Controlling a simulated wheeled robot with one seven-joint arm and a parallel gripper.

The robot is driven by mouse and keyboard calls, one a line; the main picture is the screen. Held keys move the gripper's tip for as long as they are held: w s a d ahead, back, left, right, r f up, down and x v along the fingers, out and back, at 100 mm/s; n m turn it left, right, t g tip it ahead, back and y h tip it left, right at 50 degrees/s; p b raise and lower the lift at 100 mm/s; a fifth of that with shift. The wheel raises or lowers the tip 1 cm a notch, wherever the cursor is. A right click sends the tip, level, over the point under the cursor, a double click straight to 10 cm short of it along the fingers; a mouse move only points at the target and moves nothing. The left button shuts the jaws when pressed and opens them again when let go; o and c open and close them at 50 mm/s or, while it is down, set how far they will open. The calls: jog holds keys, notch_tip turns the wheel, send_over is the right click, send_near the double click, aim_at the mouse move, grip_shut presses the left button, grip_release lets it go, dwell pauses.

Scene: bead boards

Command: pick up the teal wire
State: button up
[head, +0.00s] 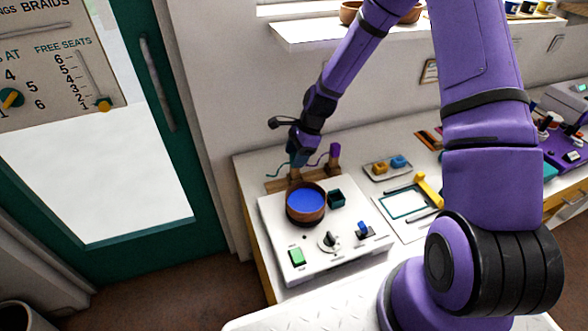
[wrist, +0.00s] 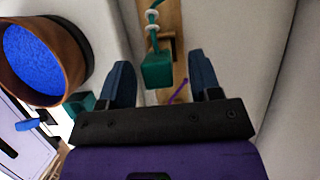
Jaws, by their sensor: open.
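The teal wire (head: 277,170) curls out to the left near the wooden rack (head: 275,186) at the back of the white machine. In the wrist view, a teal cord with pale beads (wrist: 152,22) ends in a teal block (wrist: 156,70) in front of a wooden strip. My gripper (wrist: 160,68) is open, with one dark finger on each side of the teal block and gaps between. In the head view my gripper (head: 298,157) points down at the rack and hides part of it.
A purple wire (head: 318,158) with a purple-topped post (head: 335,152) is just right of my gripper. A tray (head: 377,170) with yellow and blue pieces lies further right.

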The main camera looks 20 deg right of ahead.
jog(key=shift+x, duration=1.7)
jog(key=shift+s, duration=0.1)
jog(key=c, duration=1)
jog(key=shift+r, duration=0.1)
